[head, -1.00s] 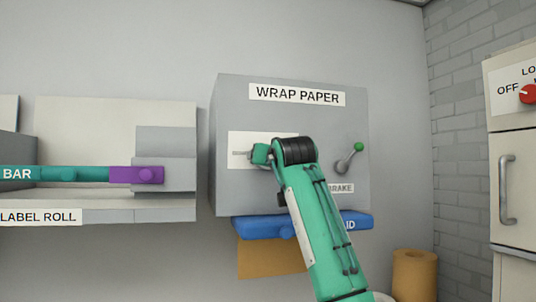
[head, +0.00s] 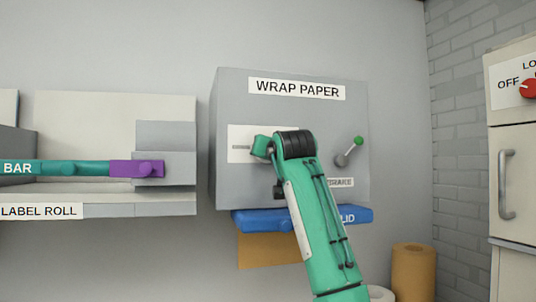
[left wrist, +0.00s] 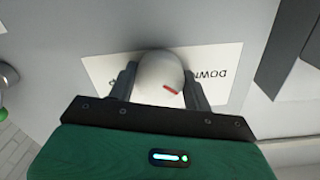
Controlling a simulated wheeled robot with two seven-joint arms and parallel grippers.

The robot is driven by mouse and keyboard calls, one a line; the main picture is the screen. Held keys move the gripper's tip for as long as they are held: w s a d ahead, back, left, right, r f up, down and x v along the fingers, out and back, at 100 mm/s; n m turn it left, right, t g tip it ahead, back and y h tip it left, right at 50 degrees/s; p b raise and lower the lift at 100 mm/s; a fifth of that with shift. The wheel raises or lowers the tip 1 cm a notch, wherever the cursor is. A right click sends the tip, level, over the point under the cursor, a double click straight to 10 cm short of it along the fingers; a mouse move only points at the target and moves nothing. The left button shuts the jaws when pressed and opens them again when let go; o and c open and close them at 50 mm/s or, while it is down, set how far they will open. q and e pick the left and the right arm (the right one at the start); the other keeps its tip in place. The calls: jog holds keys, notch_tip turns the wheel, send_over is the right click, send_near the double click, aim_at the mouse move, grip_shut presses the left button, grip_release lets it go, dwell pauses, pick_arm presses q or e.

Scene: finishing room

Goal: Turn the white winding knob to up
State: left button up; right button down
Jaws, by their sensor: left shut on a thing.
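The white winding knob (left wrist: 158,73) is round with a red mark near its edge. In the left wrist view the mark lies at the knob's lower right. The knob sits on a white label plate (left wrist: 105,72), where the word DOWN reads upside down to the right. My left gripper (left wrist: 160,85) is shut on the knob, one finger on each side. In the head view my left gripper (head: 263,147) is in front of the label plate of the grey WRAP PAPER box (head: 235,188), and the arm hides the knob. My right gripper is not in view.
A brake lever with a green ball (head: 358,141) is just right of my arm. A blue bar (head: 262,220) with brown paper (head: 265,250) is below the box. The label roll unit with a purple block (head: 137,169) is to the left. A cabinet (head: 515,180) is at the right.

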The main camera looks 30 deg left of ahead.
pick_arm(q)
jog(key=m+b, duration=0.2)
jog(key=m, duration=2.2)
jog(key=shift+g, duration=0.3)
jog(key=shift+m, duration=0.3)
jog(key=o, duration=1)
